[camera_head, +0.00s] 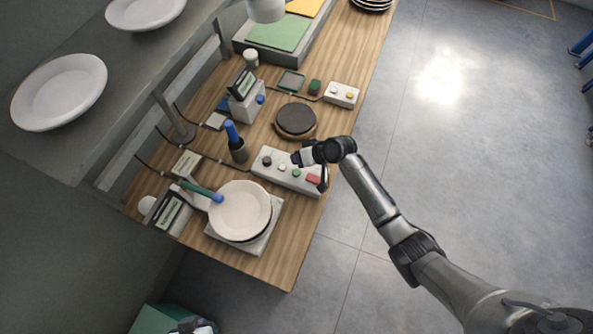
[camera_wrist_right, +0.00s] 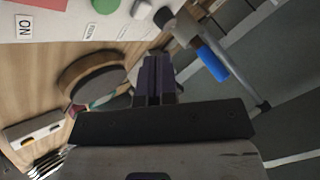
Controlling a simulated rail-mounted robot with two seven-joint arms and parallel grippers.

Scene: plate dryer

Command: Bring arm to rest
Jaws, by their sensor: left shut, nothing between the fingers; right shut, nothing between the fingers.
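My right arm reaches in from the lower right of the head view. Its gripper (camera_head: 298,158) is over the control box (camera_head: 272,169) with knobs and buttons at the table's front edge. In the right wrist view its fingers (camera_wrist_right: 154,78) are together with nothing between them. My left gripper (camera_head: 195,327) shows only as a small part at the bottom edge of the head view, low and away from the table; it is shut and empty.
A pale plate (camera_head: 240,210) rests on a scale-like base on the wooden table. White plates (camera_head: 60,91) lie on the grey shelf.

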